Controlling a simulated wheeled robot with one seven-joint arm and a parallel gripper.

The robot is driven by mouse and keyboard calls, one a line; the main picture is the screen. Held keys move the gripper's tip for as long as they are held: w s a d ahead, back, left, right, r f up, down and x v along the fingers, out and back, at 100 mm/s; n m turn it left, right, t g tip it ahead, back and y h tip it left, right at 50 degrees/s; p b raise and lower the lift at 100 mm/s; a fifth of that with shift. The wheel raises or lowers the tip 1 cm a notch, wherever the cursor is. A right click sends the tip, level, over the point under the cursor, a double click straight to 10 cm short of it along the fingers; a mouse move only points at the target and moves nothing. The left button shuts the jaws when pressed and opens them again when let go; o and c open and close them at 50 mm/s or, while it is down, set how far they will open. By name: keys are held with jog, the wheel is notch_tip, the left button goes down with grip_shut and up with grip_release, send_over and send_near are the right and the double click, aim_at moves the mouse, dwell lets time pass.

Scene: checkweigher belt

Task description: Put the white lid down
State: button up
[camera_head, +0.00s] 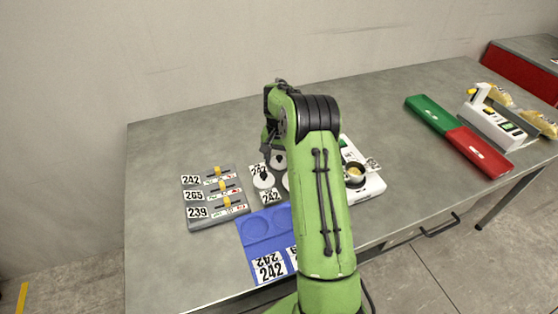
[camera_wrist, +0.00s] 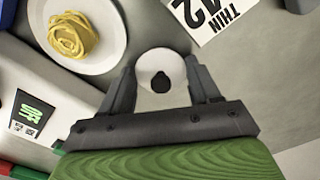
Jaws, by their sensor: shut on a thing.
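My gripper (camera_wrist: 163,78) is shut on a white lid (camera_wrist: 160,62) with a black knob, seen between the two fingers in the wrist view. In the head view my gripper (camera_head: 268,148) is over the middle of the table, partly hidden by my green arm. I cannot tell from the head view how high the held lid is above the table.
A blue tray (camera_head: 254,248) with round recesses lies in front. A grey board with yellow sliders (camera_head: 221,217) is at left. Green (camera_head: 428,113) and red (camera_head: 478,152) trays lie far right.

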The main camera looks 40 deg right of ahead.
jog(key=shift+f, duration=0.15)
jog(key=o, duration=0.8)
